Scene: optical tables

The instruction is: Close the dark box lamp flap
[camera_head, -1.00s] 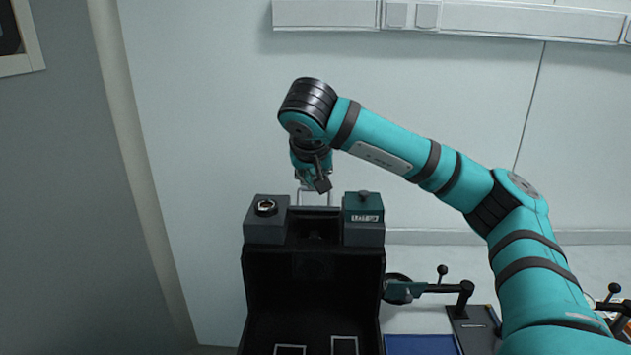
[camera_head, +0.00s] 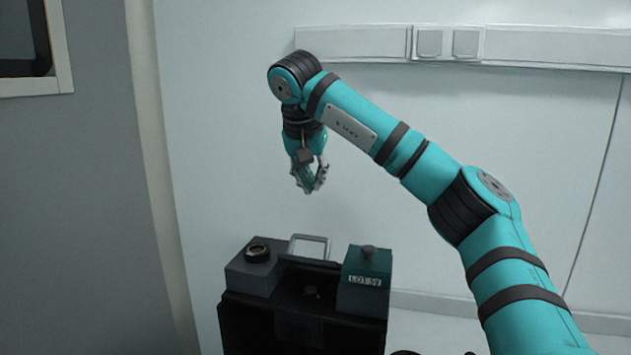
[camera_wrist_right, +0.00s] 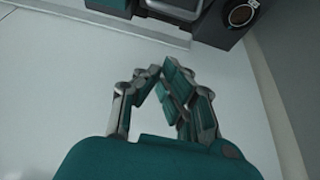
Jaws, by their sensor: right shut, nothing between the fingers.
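The dark box (camera_head: 300,325) stands at the bottom of the head view, its lower part cut off by the frame. A pale metal handle (camera_head: 310,240) stands up at the back of its top. I cannot tell for sure how far the lamp flap is open. My right gripper (camera_head: 308,187) hangs above and behind the handle, apart from it, pointing down. It is shut and empty. In the right wrist view its fingers (camera_wrist_right: 172,92) show against a pale surface, with the box's parts at the top edge. My left gripper is not in view.
A grey block with a dark round ring (camera_head: 257,252) sits at the box's top left. A teal block with a knob and label (camera_head: 365,282) sits at its top right. A pale wall with a trunking rail (camera_head: 360,43) lies behind. Space around the right gripper is clear.

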